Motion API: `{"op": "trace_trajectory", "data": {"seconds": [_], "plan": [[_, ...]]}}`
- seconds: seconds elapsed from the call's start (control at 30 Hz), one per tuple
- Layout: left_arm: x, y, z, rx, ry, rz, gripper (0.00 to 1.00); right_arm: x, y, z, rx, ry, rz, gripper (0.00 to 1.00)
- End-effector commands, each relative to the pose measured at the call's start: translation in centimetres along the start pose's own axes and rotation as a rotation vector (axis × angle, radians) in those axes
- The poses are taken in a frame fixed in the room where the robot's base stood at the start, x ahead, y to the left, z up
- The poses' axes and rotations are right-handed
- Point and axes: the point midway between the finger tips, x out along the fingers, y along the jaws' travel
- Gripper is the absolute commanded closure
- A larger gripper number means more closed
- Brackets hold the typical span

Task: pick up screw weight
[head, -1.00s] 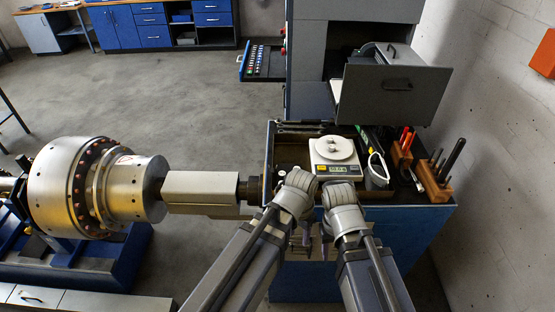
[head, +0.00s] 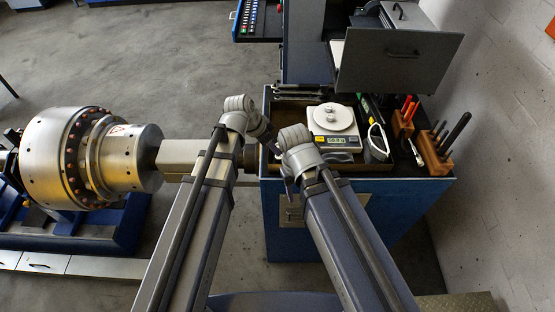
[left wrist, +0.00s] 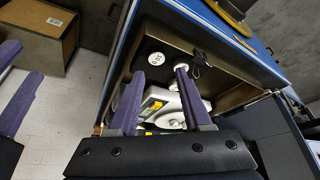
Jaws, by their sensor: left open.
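The screw weights (head: 329,110) are small metal cylinders on the round pan of a white scale (head: 331,140), which stands on the blue workbench. My left gripper (head: 275,150) is open and empty, left of the scale and apart from the weights. In the left wrist view its purple fingers (left wrist: 160,85) are spread, with part of the scale (left wrist: 151,103) showing beyond them. I cannot make out the weights clearly there. My right gripper (head: 289,185) points down in front of the bench; its fingers (left wrist: 14,80) show apart at the left of the wrist view.
A dial gauge (left wrist: 153,58) lies in the bench tray. Wooden blocks with tools (head: 433,152) stand at the bench's right. Floor between rotor and cabinet is clear.

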Motion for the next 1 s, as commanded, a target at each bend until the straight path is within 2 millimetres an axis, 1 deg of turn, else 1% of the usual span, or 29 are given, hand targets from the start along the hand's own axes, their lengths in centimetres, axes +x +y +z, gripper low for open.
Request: {"op": "trace_trajectory", "data": {"seconds": [0.03,0.17,0.33,0.6,0.7,1.0], "plan": [[0.6,0.0,0.1,0.0,0.0,0.0,0.51,0.6,-0.1,0.0,-0.001,0.0,0.0,0.5],[0.5,0.0,0.0,0.0,0.0,0.0,0.51,0.4,0.0,0.0,-0.001,0.0,0.0,0.5],[1.4,0.1,0.2,0.0,0.0,0.0,0.51,1.3,-0.1,-0.1,-0.002,0.0,0.001,0.5],[4.7,0.3,0.8,0.001,0.0,0.0,0.51,4.6,-0.4,-0.3,-0.002,0.0,0.001,0.5],[5.6,0.3,0.7,0.0,0.0,0.0,0.51,5.4,-0.5,-0.3,-0.002,0.0,0.001,0.5],[5.6,0.3,0.6,-0.001,0.0,0.0,0.52,5.3,-0.5,-0.3,-0.002,0.0,0.001,0.5]]}}
